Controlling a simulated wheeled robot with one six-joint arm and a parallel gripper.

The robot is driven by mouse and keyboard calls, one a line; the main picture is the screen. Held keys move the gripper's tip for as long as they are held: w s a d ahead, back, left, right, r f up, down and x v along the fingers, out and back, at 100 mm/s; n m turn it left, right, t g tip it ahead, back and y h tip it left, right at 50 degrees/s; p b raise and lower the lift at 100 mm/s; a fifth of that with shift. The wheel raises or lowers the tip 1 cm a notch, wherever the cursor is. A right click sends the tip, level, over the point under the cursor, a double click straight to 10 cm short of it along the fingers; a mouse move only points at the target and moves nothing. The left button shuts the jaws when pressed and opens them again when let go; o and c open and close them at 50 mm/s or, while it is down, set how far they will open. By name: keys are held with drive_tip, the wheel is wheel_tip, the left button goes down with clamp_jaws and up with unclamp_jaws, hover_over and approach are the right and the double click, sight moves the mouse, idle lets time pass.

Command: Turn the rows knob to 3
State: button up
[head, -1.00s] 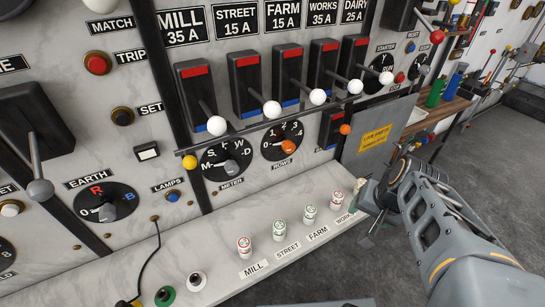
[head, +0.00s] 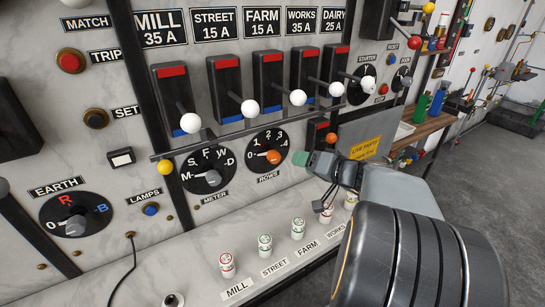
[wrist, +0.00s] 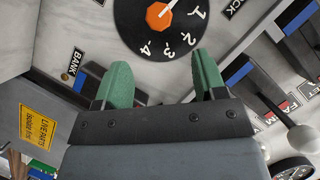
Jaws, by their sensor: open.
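The rows knob is an orange knob (head: 272,157) on a round black dial (head: 259,143) with white numbers, above the ROWS label. Its white pointer reaches left, at about 0. My gripper (head: 303,164) has green fingertips just right of the knob in the head view. In the wrist view my gripper (wrist: 163,75) is open and empty, its two fingers below the dial and apart from the knob.
The meter dial (head: 208,168) is left of the rows dial. A horizontal rail (head: 232,135) and levers with white balls (head: 249,108) are above. A small orange-ball lever (head: 331,138) is close to my gripper. Fuses (head: 264,246) stand on the ledge below.

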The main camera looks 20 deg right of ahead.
sight(278, 158)
drive_tip(key=p+x, duration=0.2)
drive_tip(key=x, duration=1)
drive_tip(key=shift+w, duration=0.1)
drive_tip(key=c, duration=0.9)
drive_tip(key=shift+f, duration=0.1)
drive_tip(key=shift+b, duration=0.35)
